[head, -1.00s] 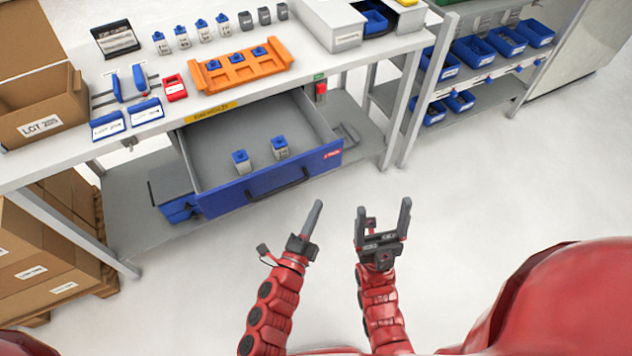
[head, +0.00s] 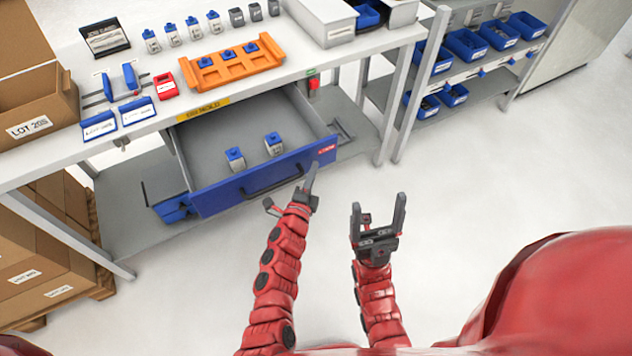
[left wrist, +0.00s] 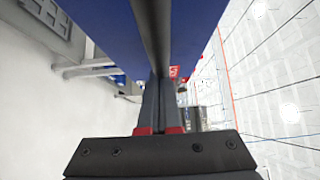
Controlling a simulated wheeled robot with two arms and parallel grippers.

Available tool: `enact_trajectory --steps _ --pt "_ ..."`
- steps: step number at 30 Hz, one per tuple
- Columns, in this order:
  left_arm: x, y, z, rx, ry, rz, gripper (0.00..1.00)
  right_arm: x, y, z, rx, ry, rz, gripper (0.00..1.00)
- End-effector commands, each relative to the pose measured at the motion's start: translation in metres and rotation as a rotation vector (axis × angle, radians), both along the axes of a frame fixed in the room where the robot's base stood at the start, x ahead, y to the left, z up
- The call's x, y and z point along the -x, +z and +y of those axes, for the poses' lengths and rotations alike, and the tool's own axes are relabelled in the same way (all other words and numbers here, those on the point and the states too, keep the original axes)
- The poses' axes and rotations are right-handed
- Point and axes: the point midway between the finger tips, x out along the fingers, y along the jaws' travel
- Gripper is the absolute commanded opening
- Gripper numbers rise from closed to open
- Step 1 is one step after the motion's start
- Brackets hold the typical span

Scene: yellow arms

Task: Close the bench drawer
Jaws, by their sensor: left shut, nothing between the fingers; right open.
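The bench drawer (head: 210,199) is pulled out from under the workbench, its blue front facing me with a dark bar handle (head: 271,184). Two small grey containers with blue tops (head: 235,159) (head: 273,144) stand inside it. My left gripper (head: 311,178) is shut and empty, its fingertips by the right part of the drawer front, near the handle's right end. In the left wrist view its shut fingers (left wrist: 160,105) point at the blue front (left wrist: 100,25); I cannot tell whether they touch it. My right gripper (head: 378,216) is open and empty, right of the drawer.
The bench top (head: 215,105) holds an orange rack (head: 227,66), a red bin (head: 165,86) and several small containers. Cardboard boxes (head: 40,295) stand at the left. A shelf with blue bins (head: 465,45) is at the back right. The floor (head: 480,180) at right is clear.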

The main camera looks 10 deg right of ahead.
Motion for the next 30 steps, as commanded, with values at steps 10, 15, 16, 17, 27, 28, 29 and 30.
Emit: enact_trajectory --steps 10,15,16,17,27,28,29,30 --pt "-0.007 0.000 0.002 0.000 -0.001 0.000 0.00 0.000 0.000 0.000 0.000 0.000 0.000 0.79" --pt "-0.007 0.000 0.003 0.000 -0.001 -0.001 0.00 0.000 0.000 0.000 0.000 0.000 0.000 0.79" --pt "-0.008 0.000 0.003 0.000 -0.001 -0.001 0.00 0.000 0.000 0.000 0.000 0.000 0.000 0.79" --pt "-0.009 0.000 0.003 0.000 -0.001 -0.001 0.00 0.000 -0.001 0.000 0.000 0.000 0.000 0.79" --pt "-0.054 -0.001 0.017 -0.001 -0.003 -0.007 0.00 0.000 -0.018 0.000 0.000 0.000 0.000 0.79" --pt "-0.062 -0.002 0.019 -0.002 -0.003 -0.007 0.00 0.000 -0.021 0.000 0.000 0.000 0.000 0.79" --pt "-0.069 -0.002 0.022 -0.003 -0.003 -0.007 0.00 0.000 -0.024 0.000 0.000 0.000 0.000 0.79" --pt "-0.079 -0.003 0.025 -0.002 -0.003 -0.007 0.00 0.000 -0.029 0.000 0.000 0.000 0.000 0.79"
